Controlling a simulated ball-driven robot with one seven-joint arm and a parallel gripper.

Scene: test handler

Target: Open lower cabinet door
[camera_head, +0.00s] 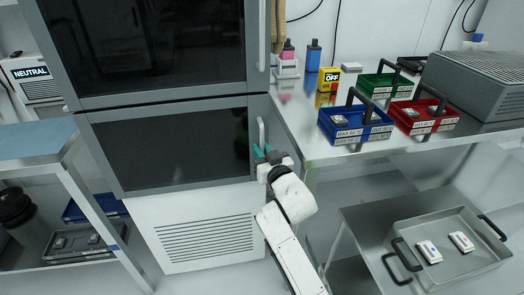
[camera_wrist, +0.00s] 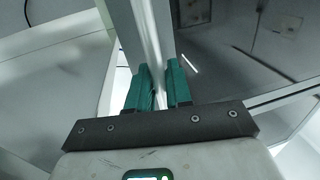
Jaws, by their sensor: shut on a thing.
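The lower cabinet door (camera_head: 170,148) is a dark glass panel in a grey frame, below a similar upper door. It looks closed or nearly so; I cannot tell whether a small gap shows. Its vertical light metal handle (camera_head: 261,131) is at the door's right side. My gripper (camera_head: 265,153) is at the lower part of this handle. In the wrist view, the green fingers of my gripper (camera_wrist: 162,85) stand on either side of the handle bar (camera_wrist: 152,45) and are shut on it. The dark door glass (camera_wrist: 235,45) fills the right of that view.
A metal bench (camera_head: 345,150) stands right of the cabinet, with blue, red and green trays on it. A low table with a grey tray (camera_head: 455,240) is at the lower right. A shelf unit (camera_head: 70,175) stands at the left, near the cabinet.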

